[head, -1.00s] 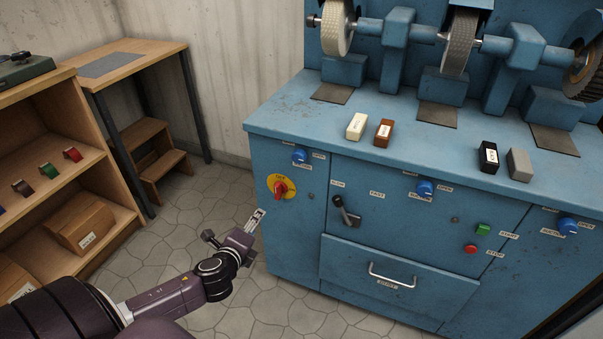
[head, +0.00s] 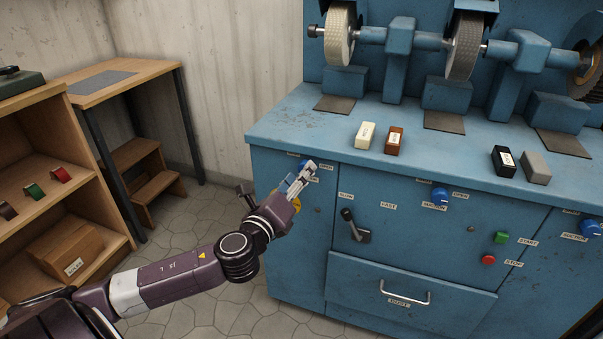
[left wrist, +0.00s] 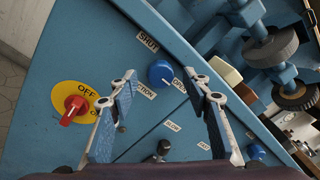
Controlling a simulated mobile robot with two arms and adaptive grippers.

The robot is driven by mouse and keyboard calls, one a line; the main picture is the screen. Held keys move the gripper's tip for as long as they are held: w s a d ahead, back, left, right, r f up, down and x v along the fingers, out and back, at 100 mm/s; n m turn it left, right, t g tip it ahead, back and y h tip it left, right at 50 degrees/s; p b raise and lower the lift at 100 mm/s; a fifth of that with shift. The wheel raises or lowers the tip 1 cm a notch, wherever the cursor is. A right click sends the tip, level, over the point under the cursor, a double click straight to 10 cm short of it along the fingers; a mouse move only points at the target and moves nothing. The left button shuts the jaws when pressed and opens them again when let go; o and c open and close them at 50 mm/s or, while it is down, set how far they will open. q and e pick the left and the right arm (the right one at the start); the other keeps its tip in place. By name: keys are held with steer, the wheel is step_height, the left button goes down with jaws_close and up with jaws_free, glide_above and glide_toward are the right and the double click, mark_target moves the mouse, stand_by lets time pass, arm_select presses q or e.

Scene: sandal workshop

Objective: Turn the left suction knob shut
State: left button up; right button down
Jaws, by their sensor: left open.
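The left suction knob is a round blue knob (left wrist: 160,73) on the blue machine's front, seen in the left wrist view between the SHUT label (left wrist: 148,42) and the OPEN label (left wrist: 180,86). Its pale mark seems to face the OPEN side. My left gripper (head: 302,181) is open, its fingers reaching toward the panel at this knob. In the left wrist view the fingers stand on either side of the knob, with nothing held; I cannot tell whether they touch it. In the head view the gripper mostly hides the knob. My right gripper is not in view.
A red switch on a yellow OFF plate (left wrist: 73,106) sits close beside the left finger. A black lever (head: 354,225), another blue knob (head: 439,196) and a drawer handle (head: 404,294) lie to the right. A wooden shelf (head: 85,190) stands left.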

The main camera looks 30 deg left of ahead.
arm_select(q)
steer(key=shift+w+a, duration=0.15)
steer(key=shift+w, duration=0.9)
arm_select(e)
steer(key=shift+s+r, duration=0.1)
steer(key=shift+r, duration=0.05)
arm_select(q)
steer(key=shift+c, duration=0.4)
steer(key=c, duration=1.1)
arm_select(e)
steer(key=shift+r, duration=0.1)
